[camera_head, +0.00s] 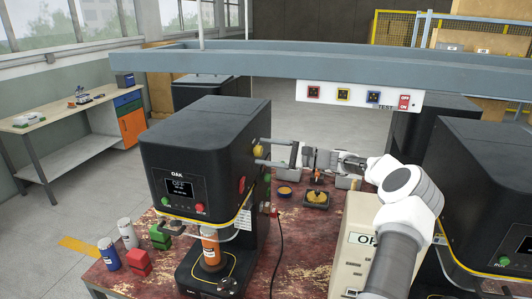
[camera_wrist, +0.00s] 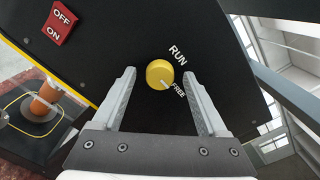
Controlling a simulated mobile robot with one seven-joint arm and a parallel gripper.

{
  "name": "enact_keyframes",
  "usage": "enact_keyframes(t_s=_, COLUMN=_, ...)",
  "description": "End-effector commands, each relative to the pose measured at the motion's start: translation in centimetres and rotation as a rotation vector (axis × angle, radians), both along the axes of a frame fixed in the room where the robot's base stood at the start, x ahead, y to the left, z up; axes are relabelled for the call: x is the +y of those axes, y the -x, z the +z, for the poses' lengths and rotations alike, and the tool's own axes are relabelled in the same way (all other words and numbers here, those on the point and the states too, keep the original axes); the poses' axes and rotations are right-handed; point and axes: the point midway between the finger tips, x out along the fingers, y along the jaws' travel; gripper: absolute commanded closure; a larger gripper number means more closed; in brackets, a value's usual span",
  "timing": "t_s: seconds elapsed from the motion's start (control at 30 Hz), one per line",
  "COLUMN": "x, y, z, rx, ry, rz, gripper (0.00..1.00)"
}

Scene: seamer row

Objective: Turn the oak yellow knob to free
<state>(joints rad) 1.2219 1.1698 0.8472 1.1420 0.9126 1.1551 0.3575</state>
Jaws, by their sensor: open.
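The oak machine (camera_head: 190,135) is a black seamer with "OAK" and a lit display on its front. Its yellow knob (camera_head: 257,151) sits on its right side. In the wrist view, the round yellow knob (camera_wrist: 158,72) lies between the labels RUN and FREE and my fingers. A pale mark at its lower right edge points toward FREE. My gripper (camera_head: 265,151) reaches in from the right at the knob. In the wrist view, my gripper (camera_wrist: 160,76) is open, one finger on each side of the knob, with visible gaps between.
A red OFF/ON switch (camera_wrist: 61,23) is on the same panel. An orange can (camera_head: 210,247) stands in the machine. Loose cans and red and green blocks lie at left on the worn red table (camera_head: 335,255). A grey overhead beam (camera_head: 330,67) crosses above; another machine (camera_head: 490,185) stands right.

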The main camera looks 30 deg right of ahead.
Motion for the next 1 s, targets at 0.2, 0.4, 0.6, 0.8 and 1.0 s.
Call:
enact_keyframes(t_s=0.2, x=-2.2, y=2.3, z=-0.3, rx=0.000, ry=0.003, rz=-0.005, gripper=0.24)
enact_keyframes(t_s=0.4, x=-5.5, y=6.0, z=-0.3, rx=0.000, ry=0.002, rz=-0.006, gripper=0.24)
enact_keyframes(t_s=0.6, x=-8.6, y=9.5, z=-0.2, rx=-0.001, ry=0.002, rz=-0.004, gripper=0.24)
enact_keyframes(t_s=0.8, x=-10.7, y=11.9, z=-0.1, rx=0.000, ry=0.000, rz=-0.001, gripper=0.24)
enact_keyframes(t_s=1.0, x=-11.5, y=12.9, z=0.0, rx=0.000, ry=0.000, rz=0.000, gripper=0.24)
